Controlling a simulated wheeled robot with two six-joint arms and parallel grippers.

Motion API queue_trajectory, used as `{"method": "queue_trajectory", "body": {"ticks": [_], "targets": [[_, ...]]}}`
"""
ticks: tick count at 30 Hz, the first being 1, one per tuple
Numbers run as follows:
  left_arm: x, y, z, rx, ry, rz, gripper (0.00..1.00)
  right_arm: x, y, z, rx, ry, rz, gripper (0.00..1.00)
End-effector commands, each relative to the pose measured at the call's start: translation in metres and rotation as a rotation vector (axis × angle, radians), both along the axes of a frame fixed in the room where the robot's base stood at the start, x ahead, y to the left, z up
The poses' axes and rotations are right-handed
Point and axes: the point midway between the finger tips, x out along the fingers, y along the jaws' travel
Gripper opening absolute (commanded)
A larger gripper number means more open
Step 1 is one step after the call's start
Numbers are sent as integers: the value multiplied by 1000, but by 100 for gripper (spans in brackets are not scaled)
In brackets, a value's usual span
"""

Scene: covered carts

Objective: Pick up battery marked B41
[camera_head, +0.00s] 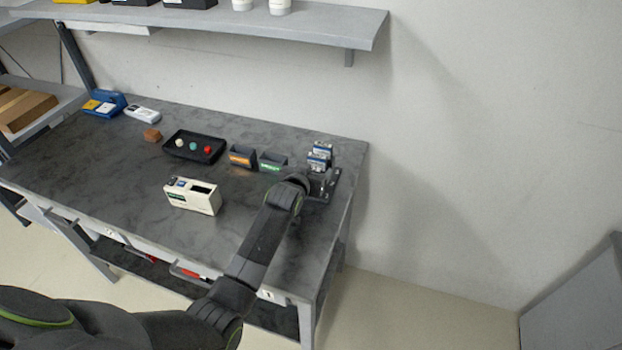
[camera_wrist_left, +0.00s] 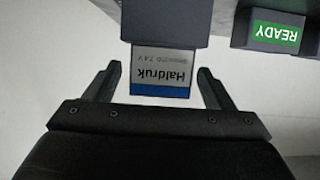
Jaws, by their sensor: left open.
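A battery with a silver label reading "Haldruk" and a blue end band sits between the fingers in the left wrist view (camera_wrist_left: 160,72), upside down there and set in a dark grey holder (camera_wrist_left: 165,20). My left gripper (camera_wrist_left: 160,68) is open, one finger on each side of it, with gaps on both sides. In the head view two blue-and-silver batteries stand at the right of the bench, a rear one (camera_head: 322,148) and a front one (camera_head: 317,159). My left gripper is beside them, mostly hidden by its own wrist. I cannot read the mark B41. My right gripper is not in view.
On the grey bench (camera_head: 110,185) stand a green-labelled READY bin (camera_head: 272,165), an orange-labelled bin (camera_head: 242,157), a black tray (camera_head: 210,157) with coloured knobs, a cream box device (camera_head: 192,198) and a brown block (camera_head: 152,134). A shelf (camera_head: 330,30) hangs above.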

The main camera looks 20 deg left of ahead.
Motion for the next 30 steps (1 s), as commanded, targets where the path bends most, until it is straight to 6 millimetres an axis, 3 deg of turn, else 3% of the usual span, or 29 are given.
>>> {"method": "queue_trajectory", "body": {"ticks": [6,18,26,30], "targets": [[0,0,0,0,0,0,76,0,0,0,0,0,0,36],[0,0,0,0,1,0,24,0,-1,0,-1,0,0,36],[0,0,2,1,-2,0,23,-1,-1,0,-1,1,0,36],[1,0,15,1,-5,0,23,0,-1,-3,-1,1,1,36]]}}
